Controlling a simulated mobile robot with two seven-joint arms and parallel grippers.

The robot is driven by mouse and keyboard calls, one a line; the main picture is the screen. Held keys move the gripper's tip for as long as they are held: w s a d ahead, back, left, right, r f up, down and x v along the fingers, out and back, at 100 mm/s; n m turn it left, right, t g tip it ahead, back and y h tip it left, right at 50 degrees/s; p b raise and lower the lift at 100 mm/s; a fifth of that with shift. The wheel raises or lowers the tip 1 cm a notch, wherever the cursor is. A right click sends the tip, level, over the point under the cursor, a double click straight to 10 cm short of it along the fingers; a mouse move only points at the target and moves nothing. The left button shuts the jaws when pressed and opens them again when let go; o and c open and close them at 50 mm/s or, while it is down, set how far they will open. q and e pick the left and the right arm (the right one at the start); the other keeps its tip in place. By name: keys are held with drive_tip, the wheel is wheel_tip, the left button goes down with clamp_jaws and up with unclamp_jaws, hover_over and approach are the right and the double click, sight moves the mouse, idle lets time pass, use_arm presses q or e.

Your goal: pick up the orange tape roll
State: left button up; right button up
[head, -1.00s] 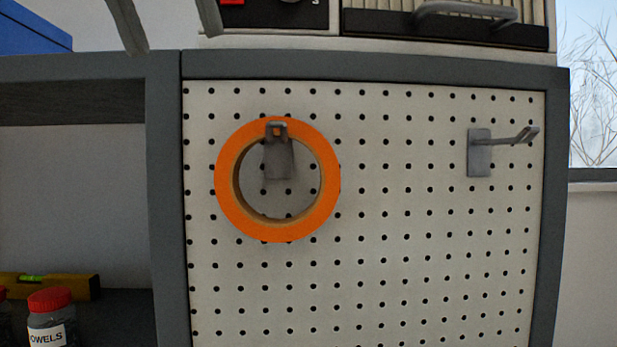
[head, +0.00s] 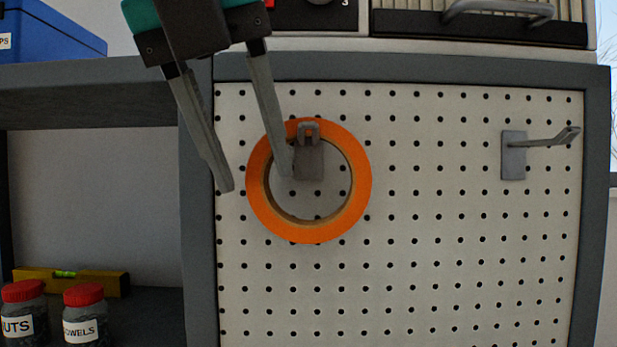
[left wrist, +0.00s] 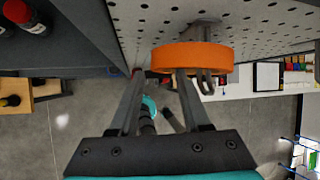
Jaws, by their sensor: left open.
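The orange tape roll (head: 352,208) hangs on a grey hook (head: 309,160) on the white pegboard, its hole facing outward. It also shows edge-on in the left wrist view (left wrist: 192,58). My left gripper (head: 257,181) reaches down from the top, open and empty. In the head view one finger is left of the roll and the other overlaps the left part of its hole, so the roll's left band lies between them. I cannot tell whether that fingertip is inside the hole. The fingers also show in the left wrist view (left wrist: 159,74). My right gripper is not in view.
A second, empty hook (head: 514,155) sticks out at the right of the pegboard (head: 450,260). A grey frame (head: 199,230) borders the board. Red-lidded jars (head: 84,310) and a yellow level (head: 110,283) are on the left shelf. The lower board is clear.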

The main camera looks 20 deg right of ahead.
sight(262, 202)
use_arm(q)
drive_tip(key=x, duration=0.3)
drive_tip(key=shift+w+d+f, duration=0.1)
drive_tip(key=shift+w+f, duration=0.15)
drive_tip(key=shift+f, duration=0.05)
drive_tip(key=shift+s, duration=0.1)
clamp_jaws()
drive_tip(key=shift+s+f, duration=0.1)
drive_tip(key=shift+f, duration=0.15)
idle(0.8)
